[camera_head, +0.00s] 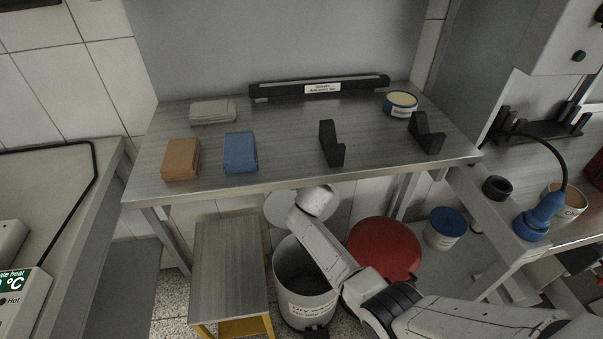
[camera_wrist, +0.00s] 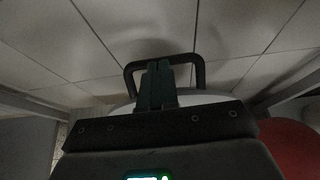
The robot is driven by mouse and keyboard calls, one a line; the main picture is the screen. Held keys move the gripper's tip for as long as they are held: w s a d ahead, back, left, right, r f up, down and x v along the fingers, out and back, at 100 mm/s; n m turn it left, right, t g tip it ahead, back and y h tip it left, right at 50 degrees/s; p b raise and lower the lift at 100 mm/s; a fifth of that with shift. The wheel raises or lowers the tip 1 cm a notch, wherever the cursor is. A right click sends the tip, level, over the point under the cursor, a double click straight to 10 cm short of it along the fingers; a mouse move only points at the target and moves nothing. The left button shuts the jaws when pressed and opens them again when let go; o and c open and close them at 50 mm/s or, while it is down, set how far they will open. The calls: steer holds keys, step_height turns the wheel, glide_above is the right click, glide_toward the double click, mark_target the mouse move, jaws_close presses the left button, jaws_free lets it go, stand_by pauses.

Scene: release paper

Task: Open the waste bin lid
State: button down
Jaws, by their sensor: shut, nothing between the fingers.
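The waste bin (camera_head: 305,312) is a pale round bin with dark lettering, standing on the floor below the bench. Its dark inside shows in the head view. Its light grey round lid (camera_head: 277,207) stands raised behind the opening, partly covered by my arm. In the wrist view, a black loop handle (camera_wrist: 201,76) stands up from a pale rim (camera_wrist: 200,99), which seems to be the lid. My gripper (camera_wrist: 157,66) is shut with nothing held. Its fingers overlap the middle of the loop; I cannot tell whether they touch it. The fingers are hidden in the head view.
A red round top (camera_head: 388,248) is close right of the bin. A stool (camera_head: 229,265) with yellow legs stands left. The metal bench (camera_head: 285,160) overhangs behind, bearing an orange block, a blue block and black stands. A blue-lidded tub (camera_head: 446,230) is farther right.

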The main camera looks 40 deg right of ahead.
steer(key=p+v, duration=0.4)
steer(key=v, duration=0.7)
steer(key=shift+p, duration=0.4)
